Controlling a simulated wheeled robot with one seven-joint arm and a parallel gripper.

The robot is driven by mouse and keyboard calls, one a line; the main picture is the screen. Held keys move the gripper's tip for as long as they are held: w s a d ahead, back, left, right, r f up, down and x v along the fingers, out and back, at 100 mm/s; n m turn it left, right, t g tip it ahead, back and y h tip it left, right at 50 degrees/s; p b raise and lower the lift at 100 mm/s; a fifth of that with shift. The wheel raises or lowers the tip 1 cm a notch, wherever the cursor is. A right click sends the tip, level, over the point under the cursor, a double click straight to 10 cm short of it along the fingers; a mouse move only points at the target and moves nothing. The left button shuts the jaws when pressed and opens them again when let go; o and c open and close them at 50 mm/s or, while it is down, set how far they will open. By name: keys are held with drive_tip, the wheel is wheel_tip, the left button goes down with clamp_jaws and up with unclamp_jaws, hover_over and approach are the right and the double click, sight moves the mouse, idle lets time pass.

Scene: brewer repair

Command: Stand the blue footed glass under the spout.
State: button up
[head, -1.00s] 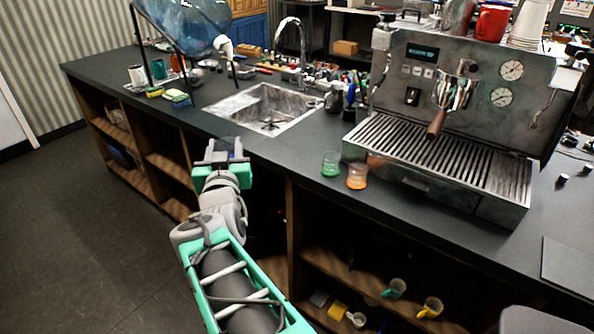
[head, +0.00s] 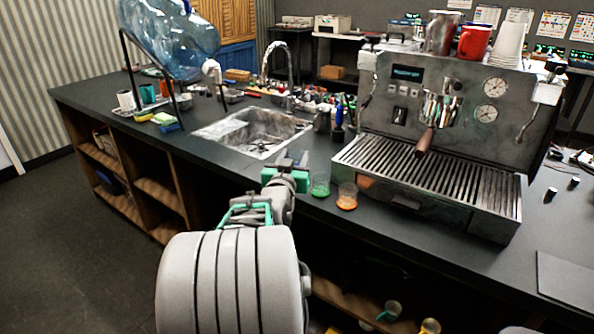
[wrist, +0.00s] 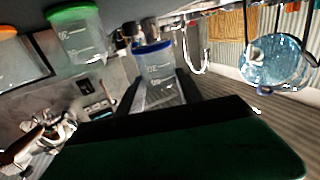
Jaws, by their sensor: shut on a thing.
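The blue footed glass (wrist: 157,82) is clear with a blue foot. In the wrist view, which is upside down, it stands between my dark fingers, foot pointing down in the room. My gripper (head: 292,160) is shut on it, over the counter's front edge, left of the green glass. In the head view the held glass is hard to make out. The brewer (head: 440,140) is at the right. Its spout (head: 440,108), with a brown handle, hangs above the slatted drip tray (head: 430,175). The tray is bare under the spout.
The green glass (head: 320,186) and the orange glass (head: 347,198) stand on the counter just right of my gripper, left of the brewer. A sink (head: 250,132) lies behind my gripper. A big blue bottle (head: 170,38) on a stand is at the far left.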

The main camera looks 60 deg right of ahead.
drive_tip(key=shift+w+d+f, duration=0.15)
drive_tip(key=shift+d+f, duration=0.7)
drive_tip(key=shift+f, duration=0.15)
drive_tip(key=shift+d+f, duration=0.15)
drive_tip(key=shift+f, duration=1.55)
drive_tip(key=shift+f+b, duration=0.25)
drive_tip(key=shift+b, duration=0.1)
drive_tip(key=o, duration=1.1)
drive_tip(key=shift+r, duration=0.1)
drive_tip(key=shift+r, duration=0.1)
